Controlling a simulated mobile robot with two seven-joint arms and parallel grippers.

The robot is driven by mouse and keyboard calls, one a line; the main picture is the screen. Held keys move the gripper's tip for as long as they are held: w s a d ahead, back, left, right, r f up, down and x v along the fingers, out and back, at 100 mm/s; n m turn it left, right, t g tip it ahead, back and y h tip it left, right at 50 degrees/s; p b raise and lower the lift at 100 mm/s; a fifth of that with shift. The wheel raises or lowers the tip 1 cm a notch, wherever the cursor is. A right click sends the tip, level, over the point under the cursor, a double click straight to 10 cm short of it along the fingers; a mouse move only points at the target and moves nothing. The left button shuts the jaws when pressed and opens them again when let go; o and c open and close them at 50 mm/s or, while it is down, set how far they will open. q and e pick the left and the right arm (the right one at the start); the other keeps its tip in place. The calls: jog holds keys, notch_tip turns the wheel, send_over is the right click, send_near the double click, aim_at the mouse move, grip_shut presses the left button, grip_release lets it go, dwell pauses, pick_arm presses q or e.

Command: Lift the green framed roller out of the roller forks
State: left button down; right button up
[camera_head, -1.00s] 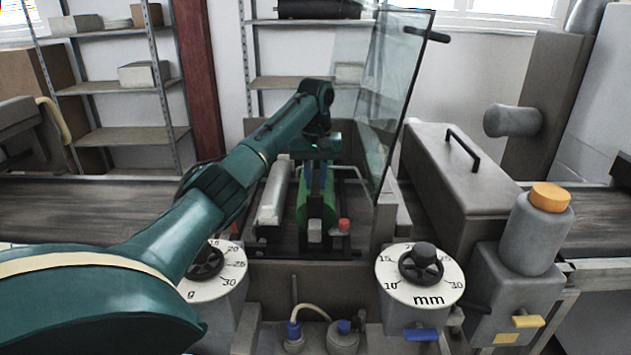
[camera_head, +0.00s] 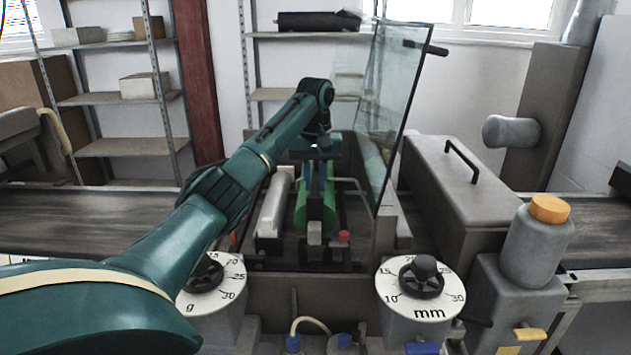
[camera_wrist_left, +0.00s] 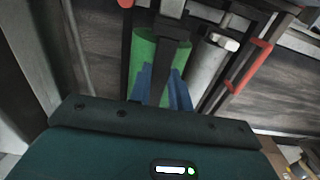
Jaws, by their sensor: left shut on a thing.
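The green framed roller (camera_head: 302,212) stands out in the middle of the head view, inside the dark machine bay, with a grey block at its near end. It also shows in the left wrist view (camera_wrist_left: 145,52), with a dark frame bar over it. My left gripper (camera_head: 318,178) reaches down from above and is shut on the frame bar. Its blue fingers (camera_wrist_left: 161,90) show on both sides of the bar in the wrist view. The roller looks slightly raised in the bay. The roller forks are mostly hidden, so I cannot tell their contact with the roller. My right gripper is out of view.
A grey-white roller (camera_head: 272,207) lies close on the left, and a red cap (camera_head: 344,237) sits close on the right. A tilted glass guard (camera_head: 390,110) rises to the right. Two dials (camera_head: 424,284) stand in front. A grey housing (camera_head: 455,195) is beyond the guard.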

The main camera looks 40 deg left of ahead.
pick_arm(q)
jog(key=shift+d+r, duration=0.1)
jog(key=shift+r, duration=0.2)
jog(key=shift+s+r, duration=0.1)
jog(key=shift+r, duration=1.35)
